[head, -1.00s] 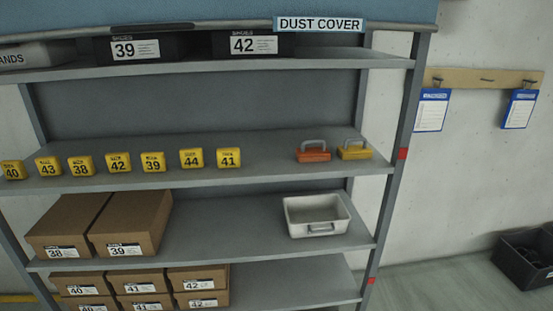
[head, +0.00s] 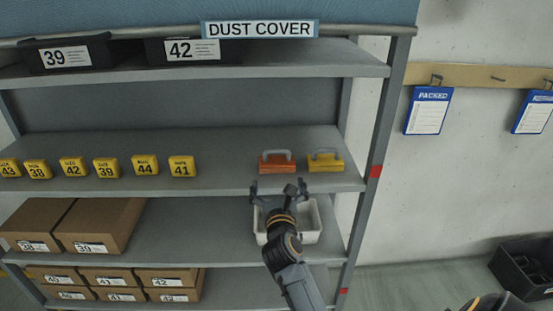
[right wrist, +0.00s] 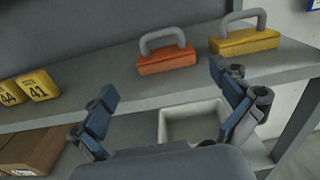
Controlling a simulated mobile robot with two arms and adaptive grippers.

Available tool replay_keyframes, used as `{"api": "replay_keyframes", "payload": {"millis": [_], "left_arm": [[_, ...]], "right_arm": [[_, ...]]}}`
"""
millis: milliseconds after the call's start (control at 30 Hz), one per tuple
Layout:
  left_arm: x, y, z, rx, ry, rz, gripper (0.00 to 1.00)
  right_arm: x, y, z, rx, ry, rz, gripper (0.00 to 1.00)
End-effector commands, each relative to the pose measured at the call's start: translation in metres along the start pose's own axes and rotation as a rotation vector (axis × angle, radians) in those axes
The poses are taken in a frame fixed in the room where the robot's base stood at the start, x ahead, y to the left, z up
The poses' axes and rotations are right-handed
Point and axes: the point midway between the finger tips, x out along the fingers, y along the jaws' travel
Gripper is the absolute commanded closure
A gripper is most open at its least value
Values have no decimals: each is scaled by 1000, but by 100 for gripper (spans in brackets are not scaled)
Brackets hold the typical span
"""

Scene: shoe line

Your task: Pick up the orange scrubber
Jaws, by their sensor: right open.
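The orange scrubber (head: 277,164), a block with a grey loop handle, sits on the middle shelf (head: 220,181) near its right end. It also shows in the right wrist view (right wrist: 167,60), upright and uncovered. My right gripper (head: 278,188) is open and empty, in front of the shelf edge and just below the scrubber in the head view. In the right wrist view its two fingers (right wrist: 163,88) are spread on either side below the scrubber, not touching it. My left gripper is not in view.
A yellow scrubber (head: 325,163) stands close to the right of the orange one. Several yellow number blocks (head: 107,168) line the shelf to the left, with free room between. A white bin (head: 311,222) is on the shelf below, partly behind my arm. A shelf post (head: 376,150) stands at right.

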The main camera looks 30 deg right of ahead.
Motion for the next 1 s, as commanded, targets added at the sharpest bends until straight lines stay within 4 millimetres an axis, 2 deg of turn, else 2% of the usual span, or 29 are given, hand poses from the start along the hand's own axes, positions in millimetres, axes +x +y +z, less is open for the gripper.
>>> {"api": "replay_keyframes", "payload": {"millis": [33,200,433,600,767,1000], "left_arm": [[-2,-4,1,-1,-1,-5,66],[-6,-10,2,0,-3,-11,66],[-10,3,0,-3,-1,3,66],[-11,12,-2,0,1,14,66],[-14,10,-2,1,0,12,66],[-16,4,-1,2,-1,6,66]], "right_arm": [[2,-2,7,34,0,0,0],[26,-2,11,58,1,1,0],[70,-2,9,55,1,1,0],[84,-2,8,55,2,2,0],[97,-2,9,53,1,1,0],[130,-2,8,53,1,2,0]]}}
